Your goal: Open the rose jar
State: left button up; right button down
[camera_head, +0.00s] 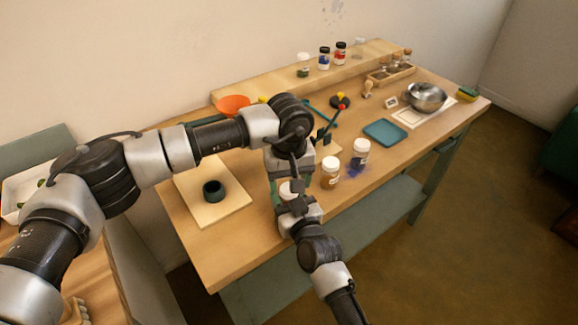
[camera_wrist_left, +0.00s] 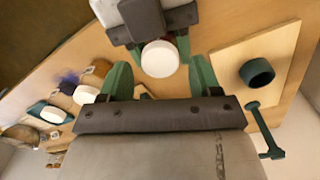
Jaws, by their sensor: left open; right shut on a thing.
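A jar with a white lid (camera_head: 287,190) stands near the table's front edge, mostly hidden between my two grippers. In the left wrist view its round white lid (camera_wrist_left: 160,58) is clear, with a little red showing behind it. My right gripper (camera_head: 293,205) is shut on this jar from the front; its green fingers show beside the jar in the left wrist view (camera_wrist_left: 183,48). My left gripper (camera_wrist_left: 160,78) is open above the jar, pointing down, with the lid in view between its green fingertips. I cannot tell whether the fingers touch the lid.
A brown jar (camera_head: 330,174) and a blue-violet jar (camera_head: 361,153) with spilled powder stand just right. A dark mortar (camera_head: 213,190) sits on a pale board (camera_head: 230,210) at left. A teal tray (camera_head: 385,132) and steel bowl (camera_head: 426,97) are farther right.

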pick_arm(q)
jog(key=shift+f, duration=0.85)
jog(key=c, duration=0.9)
jog(key=n, duration=0.7)
jog(key=o, duration=1)
